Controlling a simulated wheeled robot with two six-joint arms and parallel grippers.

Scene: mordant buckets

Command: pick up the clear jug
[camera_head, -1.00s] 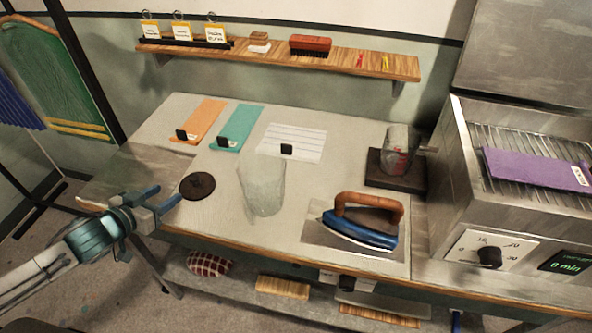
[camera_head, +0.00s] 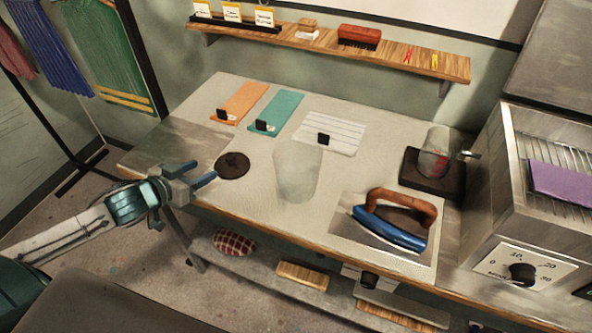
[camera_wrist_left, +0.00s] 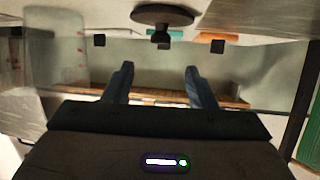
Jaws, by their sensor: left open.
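A tall clear jug (camera_head: 298,172) stands upright near the middle of the table. A smaller clear vessel (camera_head: 434,150) with red on it and a side handle stands on a dark base at the back right. My left gripper (camera_head: 202,172) is open and empty at the table's left front edge, left of the jug and apart from it. Between them lies a dark round disc (camera_head: 232,165). In the left wrist view the open fingers (camera_wrist_left: 159,68) have nothing between them, and a large see-through shape (camera_wrist_left: 40,62) fills the left side. My right gripper is out of view.
A blue iron (camera_head: 392,232) sits right of the jug on a metal plate. Orange (camera_head: 240,103), teal (camera_head: 276,115) and white striped (camera_head: 335,133) cloths lie behind. A wall shelf (camera_head: 370,55) runs above. A machine with a dial (camera_head: 522,273) stands at right.

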